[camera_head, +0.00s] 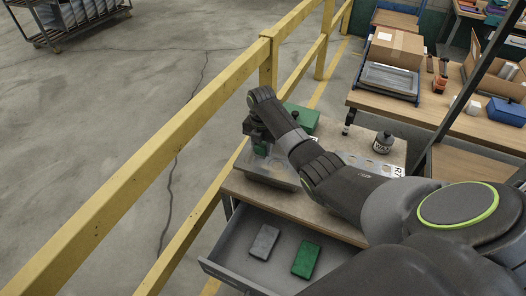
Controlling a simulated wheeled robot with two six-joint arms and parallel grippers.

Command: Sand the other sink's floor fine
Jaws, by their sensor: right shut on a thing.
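My right gripper (257,138) reaches across the workbench and points down over a grey metal sink (283,180) at the bench's left end. It is shut on a small green block (260,150), mostly hidden by the gripper. The block is in or just above the sink; I cannot tell whether it touches the floor. A grey block (265,242) and a green block (306,259) lie apart in the open drawer (228,258) below. A second sink is not clearly visible; my arm covers the middle of the bench. My left gripper is not in view.
A green box (302,116) stands behind my wrist. A dark jar (382,142) and a pale plate with round holes (352,160) are on the bench right of my forearm. A yellow railing (225,80) runs close along the left. A cluttered table (425,105) stands behind.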

